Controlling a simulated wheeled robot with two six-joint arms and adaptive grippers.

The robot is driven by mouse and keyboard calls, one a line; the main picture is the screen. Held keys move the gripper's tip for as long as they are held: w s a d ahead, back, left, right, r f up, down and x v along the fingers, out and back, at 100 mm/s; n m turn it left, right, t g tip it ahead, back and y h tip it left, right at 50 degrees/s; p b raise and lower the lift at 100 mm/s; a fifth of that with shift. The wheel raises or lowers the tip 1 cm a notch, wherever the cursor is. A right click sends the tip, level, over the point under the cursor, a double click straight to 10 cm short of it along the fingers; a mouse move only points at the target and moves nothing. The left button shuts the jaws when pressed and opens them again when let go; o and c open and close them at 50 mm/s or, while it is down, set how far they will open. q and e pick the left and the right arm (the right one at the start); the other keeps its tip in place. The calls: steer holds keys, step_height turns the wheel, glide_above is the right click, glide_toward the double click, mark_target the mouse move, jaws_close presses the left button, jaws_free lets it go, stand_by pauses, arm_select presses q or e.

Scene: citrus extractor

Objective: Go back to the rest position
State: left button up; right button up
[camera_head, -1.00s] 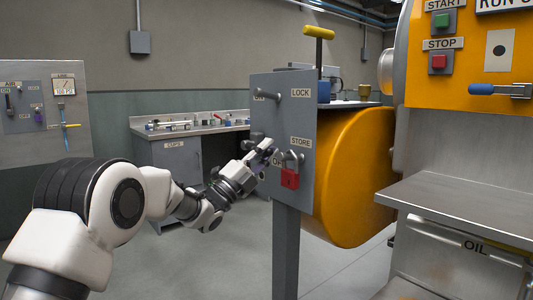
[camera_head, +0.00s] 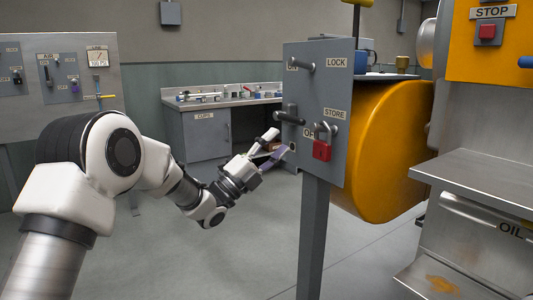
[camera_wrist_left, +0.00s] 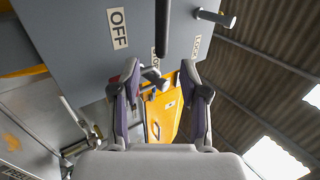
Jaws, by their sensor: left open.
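My left gripper (camera_head: 277,144) is open and empty, just left of the grey lockout panel (camera_head: 338,80) and close to it. In the left wrist view its two fingers (camera_wrist_left: 160,88) stand apart, with the panel (camera_wrist_left: 75,40) above and beyond them. A dark lever handle (camera_head: 289,114) sticks out of the panel, near the gripper's fingertips. A red padlock (camera_head: 322,150) hangs on the panel under the STORE label, right of the gripper. My right gripper is not in view.
A large orange drum (camera_head: 388,150) sits behind the panel. A steel shelf (camera_head: 490,175) juts out at the right. A grey cabinet (camera_head: 205,135) stands at the back, and a gauge board (camera_head: 60,75) at the left. The floor between is clear.

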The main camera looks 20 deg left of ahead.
arm_select(q)
steer(key=v, duration=0.3)
steer(key=shift+s+a+f, duration=0.15)
steer(key=shift+s+f, duration=0.05)
steer(key=shift+f, duration=0.1)
